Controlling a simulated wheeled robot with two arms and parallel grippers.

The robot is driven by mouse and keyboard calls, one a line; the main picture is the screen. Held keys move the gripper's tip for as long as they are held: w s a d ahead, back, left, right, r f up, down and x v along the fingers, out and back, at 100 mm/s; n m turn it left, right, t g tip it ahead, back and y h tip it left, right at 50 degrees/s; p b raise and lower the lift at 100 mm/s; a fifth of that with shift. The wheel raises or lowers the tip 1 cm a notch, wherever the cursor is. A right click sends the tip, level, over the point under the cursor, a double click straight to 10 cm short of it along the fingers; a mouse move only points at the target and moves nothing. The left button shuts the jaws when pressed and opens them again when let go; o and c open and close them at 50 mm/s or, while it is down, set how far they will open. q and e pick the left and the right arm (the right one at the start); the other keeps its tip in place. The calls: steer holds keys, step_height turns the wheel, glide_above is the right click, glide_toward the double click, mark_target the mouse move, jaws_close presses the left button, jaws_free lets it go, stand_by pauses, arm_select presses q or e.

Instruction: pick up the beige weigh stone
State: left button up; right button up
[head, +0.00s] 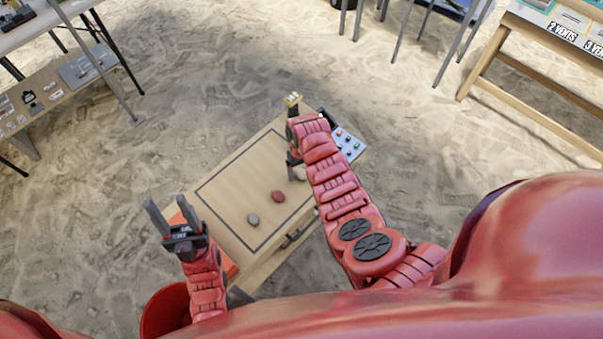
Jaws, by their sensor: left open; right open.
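The beige weigh stone (299,174) lies on the wooden table (215,191), partly hidden behind my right arm. My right gripper (291,150) is open over the table, close to the beige stone on its far side. I cannot tell whether it touches the stone. My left gripper (169,208) is open and empty, raised near the table's left end, with its fingers pointing away from me.
A reddish-brown stone (278,196) and a grey stone (253,219) lie on the table near the beige one. A button panel (347,144) and a small yellow-topped object (292,99) are at the far end. A red bin (164,311) stands at lower left. Sand surrounds the table.

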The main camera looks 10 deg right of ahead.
jaws_close()
stand_by(0.3)
steer(key=shift+r, duration=0.1)
